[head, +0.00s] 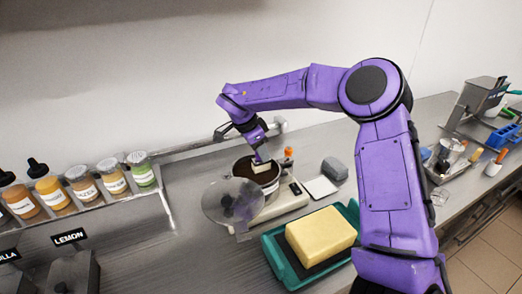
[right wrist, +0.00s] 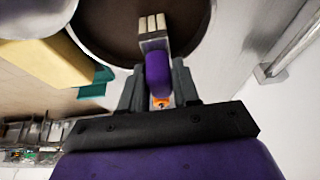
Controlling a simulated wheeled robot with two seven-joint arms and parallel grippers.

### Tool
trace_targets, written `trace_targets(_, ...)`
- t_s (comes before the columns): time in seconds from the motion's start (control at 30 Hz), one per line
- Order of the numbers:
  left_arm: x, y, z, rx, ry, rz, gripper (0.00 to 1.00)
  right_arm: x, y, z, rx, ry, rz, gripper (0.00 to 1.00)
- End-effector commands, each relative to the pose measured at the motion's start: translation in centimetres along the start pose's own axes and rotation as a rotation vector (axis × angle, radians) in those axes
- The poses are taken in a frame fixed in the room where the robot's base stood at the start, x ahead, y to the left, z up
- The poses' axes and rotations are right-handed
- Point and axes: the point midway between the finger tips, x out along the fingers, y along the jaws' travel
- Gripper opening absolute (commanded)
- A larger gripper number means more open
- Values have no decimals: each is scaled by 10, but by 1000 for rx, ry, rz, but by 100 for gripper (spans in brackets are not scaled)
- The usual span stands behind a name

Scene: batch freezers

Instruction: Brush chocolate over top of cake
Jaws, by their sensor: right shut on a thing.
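My right gripper (head: 258,153) is shut on a brush with a purple handle (right wrist: 157,74) and pale bristles (right wrist: 152,24). The brush head (head: 262,167) is at the mouth of a round pot of dark brown chocolate (head: 244,168). The chocolate fills the top of the right wrist view (right wrist: 110,28); I cannot tell whether the bristles touch it. The yellow block cake (head: 320,237) sits on a dark board in a green tray (head: 273,254), front right of the pot. Its top shows no chocolate. It also shows in the right wrist view (right wrist: 38,64). My left gripper is out of view.
A see-through round lid (head: 232,202) is at the pot's front left. A white square pad (head: 320,187) and a grey block (head: 334,169) lie right of the pot. Bottles and jars (head: 82,182) line a left shelf. A metal tray (head: 447,172) holds small items at right.

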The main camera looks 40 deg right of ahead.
Motion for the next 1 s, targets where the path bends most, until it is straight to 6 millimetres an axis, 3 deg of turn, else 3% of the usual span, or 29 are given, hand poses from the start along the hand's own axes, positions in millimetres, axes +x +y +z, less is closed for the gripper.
trace_targets(1.0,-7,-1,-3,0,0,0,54,2,1,1,-1,0,3,7)
